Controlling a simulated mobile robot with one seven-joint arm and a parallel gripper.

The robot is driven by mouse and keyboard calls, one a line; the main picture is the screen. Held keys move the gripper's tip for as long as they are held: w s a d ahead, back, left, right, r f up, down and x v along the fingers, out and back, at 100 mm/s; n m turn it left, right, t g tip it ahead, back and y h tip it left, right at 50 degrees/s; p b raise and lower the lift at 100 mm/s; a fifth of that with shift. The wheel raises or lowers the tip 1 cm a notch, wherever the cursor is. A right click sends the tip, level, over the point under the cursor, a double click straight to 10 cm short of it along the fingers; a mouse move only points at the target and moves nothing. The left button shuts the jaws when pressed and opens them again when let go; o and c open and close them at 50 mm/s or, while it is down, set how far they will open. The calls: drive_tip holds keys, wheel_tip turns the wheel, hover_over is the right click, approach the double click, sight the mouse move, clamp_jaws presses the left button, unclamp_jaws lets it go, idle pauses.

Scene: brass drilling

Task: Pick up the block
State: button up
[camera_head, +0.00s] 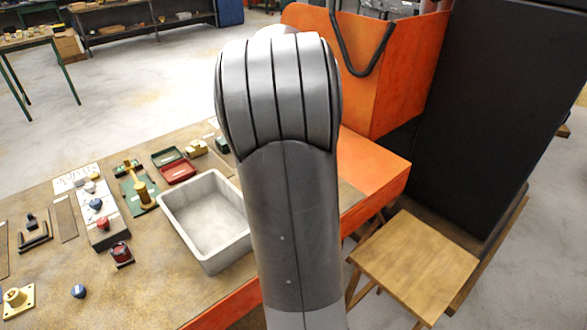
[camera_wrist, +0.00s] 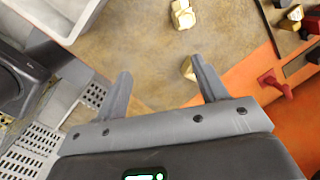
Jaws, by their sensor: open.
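My gripper (camera_wrist: 160,66) shows in the wrist view with its two grey fingers spread apart and nothing between them. A small cream block (camera_wrist: 188,68) lies on the brown tabletop (camera_wrist: 140,50), close to the inner side of the right finger, which partly hides it. I cannot tell whether they touch. A second cream piece (camera_wrist: 183,14) lies farther off, near the top edge of the wrist view. In the head view my arm hides the gripper, and I cannot pick out the cream block there.
A grey open tray (camera_head: 216,262) stands on the table and its corner shows in the wrist view (camera_wrist: 62,38). Red and brass-coloured parts lie at the wrist view's right. In the head view several small parts cover the table left of the tray. An orange machine (camera_head: 375,90) stands behind.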

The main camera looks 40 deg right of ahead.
drive_tip(key=d+f+m, duration=0.2)
drive_tip(key=d, duration=0.2)
drive_tip(key=w+d+f+m+g, duration=0.1)
drive_tip(key=d+f+m, duration=0.2)
drive_tip(key=d, duration=0.1)
drive_tip(key=w+d+f+m, duration=0.1)
drive_tip(key=d+f+m, duration=0.1)
drive_tip(key=d, duration=0.3)
drive_tip(key=shift+d+f+m+g+h, duration=0.1)
drive_tip(key=shift+f+m+g+h, duration=0.2)
drive_tip(key=shift+f+m+g, duration=0.15)
drive_tip(key=shift+d+f, duration=0.2)
drive_tip(key=shift+f, duration=0.05)
wheel_tip(320, 180, down, 5)
drive_tip(key=shift+f, duration=0.15)
drive_tip(key=f, duration=0.2)
drive_tip(key=a+f, duration=0.1)
drive_tip(key=f, duration=0.1)
drive_tip(key=shift+w, duration=0.15)
drive_tip(key=shift+f, duration=0.7)
drive_tip(key=shift+c, duration=0.5)
drive_tip(key=shift+r, duration=0.1)
clamp_jaws()
